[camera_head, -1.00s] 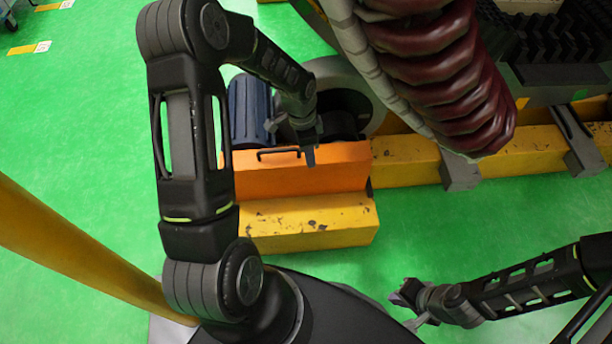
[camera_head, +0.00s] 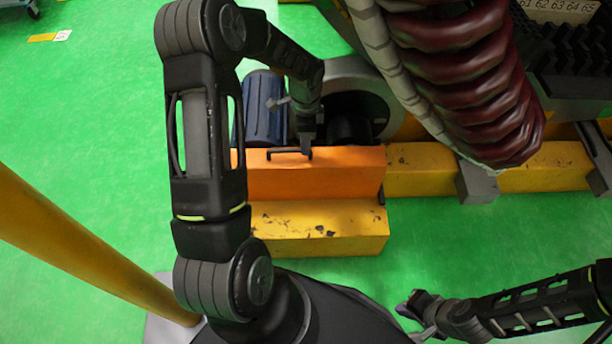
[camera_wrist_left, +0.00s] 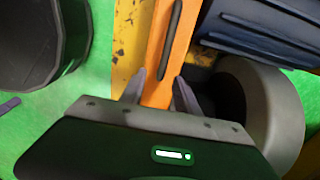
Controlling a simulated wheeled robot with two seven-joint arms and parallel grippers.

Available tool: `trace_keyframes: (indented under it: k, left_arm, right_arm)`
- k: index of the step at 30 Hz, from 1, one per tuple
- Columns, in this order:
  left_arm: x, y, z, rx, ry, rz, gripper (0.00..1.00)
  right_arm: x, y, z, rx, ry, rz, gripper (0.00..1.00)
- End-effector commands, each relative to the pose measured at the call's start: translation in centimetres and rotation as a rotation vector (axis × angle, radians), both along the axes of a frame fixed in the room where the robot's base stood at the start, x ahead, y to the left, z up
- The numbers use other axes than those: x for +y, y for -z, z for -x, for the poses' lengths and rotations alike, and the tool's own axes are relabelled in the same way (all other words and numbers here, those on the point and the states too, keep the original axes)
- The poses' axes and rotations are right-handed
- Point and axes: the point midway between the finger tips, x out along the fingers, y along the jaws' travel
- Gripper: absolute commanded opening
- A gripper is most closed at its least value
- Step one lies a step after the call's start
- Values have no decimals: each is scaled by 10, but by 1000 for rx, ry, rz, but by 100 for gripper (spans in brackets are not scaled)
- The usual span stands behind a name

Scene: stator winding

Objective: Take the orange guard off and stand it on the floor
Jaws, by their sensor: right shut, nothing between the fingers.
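The orange guard (camera_head: 320,173) stands upright behind a yellow beam, in front of a blue motor. Its dark bar handle (camera_head: 285,153) is on the upper left part, and the handle also shows in the left wrist view (camera_wrist_left: 171,38). My left gripper (camera_head: 307,146) is at the right end of the handle. In the left wrist view its two fingers (camera_wrist_left: 160,92) are apart, with the orange guard between or below them; I cannot tell whether they touch it. My right gripper (camera_head: 414,303) is shut and empty over the green floor at lower right.
The blue ribbed motor (camera_head: 262,108) and a grey round housing (camera_head: 372,90) stand right behind the guard. The yellow beam (camera_head: 320,222) is in front. A dark red coil (camera_head: 470,85) hangs to the right. Green floor is clear at left (camera_head: 90,130).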

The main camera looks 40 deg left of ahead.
Motion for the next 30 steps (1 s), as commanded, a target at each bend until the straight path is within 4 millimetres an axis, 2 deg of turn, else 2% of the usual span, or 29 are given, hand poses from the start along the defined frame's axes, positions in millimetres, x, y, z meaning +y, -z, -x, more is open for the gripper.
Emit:
trace_keyframes:
  k: [7, 16, 30]
  left_arm:
    - [0, 8, 0, 1, -1, 1, 38]
    - [1, 49, -2, 0, -2, 1, 38]
    - [1, 52, -2, -1, -1, 1, 38]
  right_arm:
    - [0, 4, 0, 0, 0, 0, 0]
    - [0, 16, 0, 0, 1, 0, 0]
    - [0, 15, 0, 0, 1, 0, 0]
